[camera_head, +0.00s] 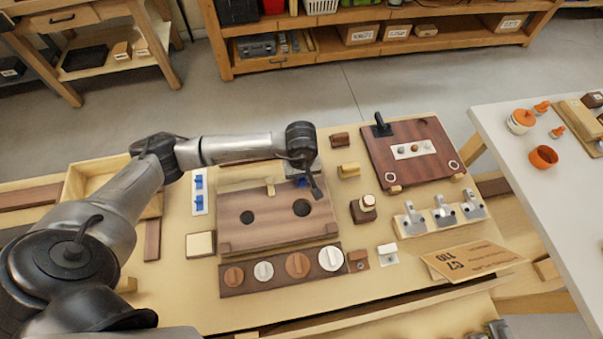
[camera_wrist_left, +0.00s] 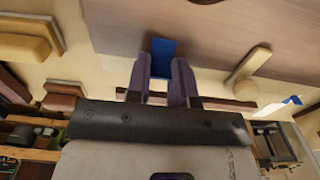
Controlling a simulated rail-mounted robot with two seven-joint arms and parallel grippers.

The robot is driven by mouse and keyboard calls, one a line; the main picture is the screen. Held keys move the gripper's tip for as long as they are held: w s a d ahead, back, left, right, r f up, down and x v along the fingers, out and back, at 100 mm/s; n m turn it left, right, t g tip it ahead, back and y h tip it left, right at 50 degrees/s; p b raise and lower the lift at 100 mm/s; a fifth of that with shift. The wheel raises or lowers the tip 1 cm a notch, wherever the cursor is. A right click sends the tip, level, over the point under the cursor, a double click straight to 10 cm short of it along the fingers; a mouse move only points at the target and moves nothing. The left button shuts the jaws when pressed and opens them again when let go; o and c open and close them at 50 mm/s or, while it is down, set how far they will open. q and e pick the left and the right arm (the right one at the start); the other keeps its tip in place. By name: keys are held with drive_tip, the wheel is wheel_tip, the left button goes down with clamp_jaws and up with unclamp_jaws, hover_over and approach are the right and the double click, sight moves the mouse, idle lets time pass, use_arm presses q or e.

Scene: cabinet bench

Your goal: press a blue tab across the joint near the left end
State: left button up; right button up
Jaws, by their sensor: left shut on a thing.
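My left gripper (camera_head: 314,188) is over the far right corner of the brown wooden panel (camera_head: 275,228), which has two dark round holes. In the left wrist view the gripper (camera_wrist_left: 163,68) is shut on a blue tab (camera_wrist_left: 163,50), which sticks out beyond the fingertips over the edge of the panel (camera_wrist_left: 210,35). I cannot tell whether the tab touches the panel. Other blue tabs (camera_head: 198,181) sit on a white strip left of the panel. A beige latch (camera_head: 270,187) lies at the panel's far edge; it also shows in the left wrist view (camera_wrist_left: 251,73). My right gripper is not in view.
A rail with several round knobs (camera_head: 297,265) lies in front of the panel. A dark red board (camera_head: 425,135), metal toggle clamps (camera_head: 443,212) and small blocks (camera_head: 349,170) stand to the right. A wooden tray (camera_head: 85,178) is at the left.

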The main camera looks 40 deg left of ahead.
use_arm(q)
drive_tip(key=shift+f, duration=0.1)
idle(0.4)
drive_tip(key=o, duration=1.3)
drive_tip(key=shift+r, duration=0.2)
drive_tip(key=shift+r, duration=0.35)
drive_tip(key=shift+r+p, duration=1.45)
drive_tip(key=shift+r, duration=0.7)
drive_tip(key=shift+r+p, duration=0.65)
drive_tip(key=shift+r, duration=0.55)
